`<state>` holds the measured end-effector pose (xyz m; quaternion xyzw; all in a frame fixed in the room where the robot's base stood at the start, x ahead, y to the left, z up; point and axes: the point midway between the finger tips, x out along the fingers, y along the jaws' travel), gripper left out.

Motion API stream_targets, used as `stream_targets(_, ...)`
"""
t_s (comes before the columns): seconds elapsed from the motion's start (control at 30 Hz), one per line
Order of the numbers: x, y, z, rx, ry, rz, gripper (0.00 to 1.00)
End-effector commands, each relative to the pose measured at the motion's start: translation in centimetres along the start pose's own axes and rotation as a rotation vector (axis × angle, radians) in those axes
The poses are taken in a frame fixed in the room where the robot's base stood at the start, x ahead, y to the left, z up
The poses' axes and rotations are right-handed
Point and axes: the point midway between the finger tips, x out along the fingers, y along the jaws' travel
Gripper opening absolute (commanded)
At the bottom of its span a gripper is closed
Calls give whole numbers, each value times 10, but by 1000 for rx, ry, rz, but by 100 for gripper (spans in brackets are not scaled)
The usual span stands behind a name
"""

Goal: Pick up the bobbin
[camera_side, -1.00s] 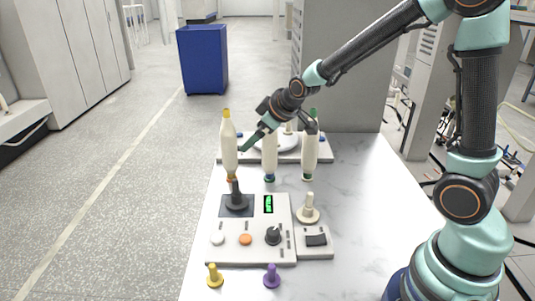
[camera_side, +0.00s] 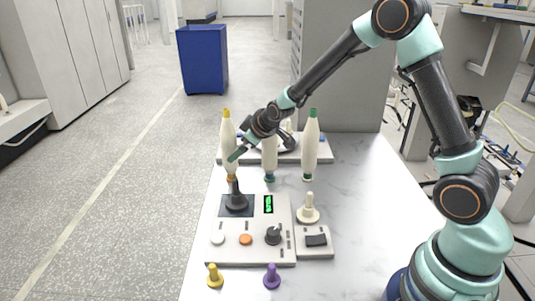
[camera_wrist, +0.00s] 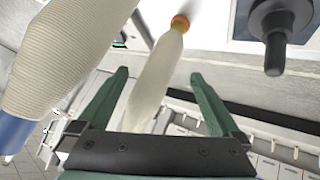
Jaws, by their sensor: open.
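Three cream bobbins stand in a row on the table: one with a yellow top (camera_side: 227,133) at left, one in the middle (camera_side: 269,158), and one with a green top (camera_side: 310,145) at right. My gripper (camera_side: 236,154) is at the left bobbin, pointing down-left, and partly hides the middle one. In the wrist view, my gripper (camera_wrist: 160,74) is open, with a bobbin with an orange end (camera_wrist: 158,75) showing between its fingers; I see no grip on it. Another bobbin with a blue end (camera_wrist: 65,55) fills the upper left of that view.
A control panel (camera_side: 258,250) with a black joystick (camera_side: 236,200) stands in front of the bobbins. A cream peg (camera_side: 309,210) is to its right; yellow (camera_side: 214,276) and purple (camera_side: 271,277) pegs are at the front. A tray (camera_side: 322,152) lies behind. The table's right side is clear.

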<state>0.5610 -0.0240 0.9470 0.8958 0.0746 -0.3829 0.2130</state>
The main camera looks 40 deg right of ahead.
Motion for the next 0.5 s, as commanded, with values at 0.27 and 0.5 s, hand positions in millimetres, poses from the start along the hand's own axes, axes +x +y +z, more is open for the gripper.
stream_targets(0.27,34,-1,-4,0,-1,-4,100)
stream_targets(0.5,46,-1,-4,0,1,-3,100)
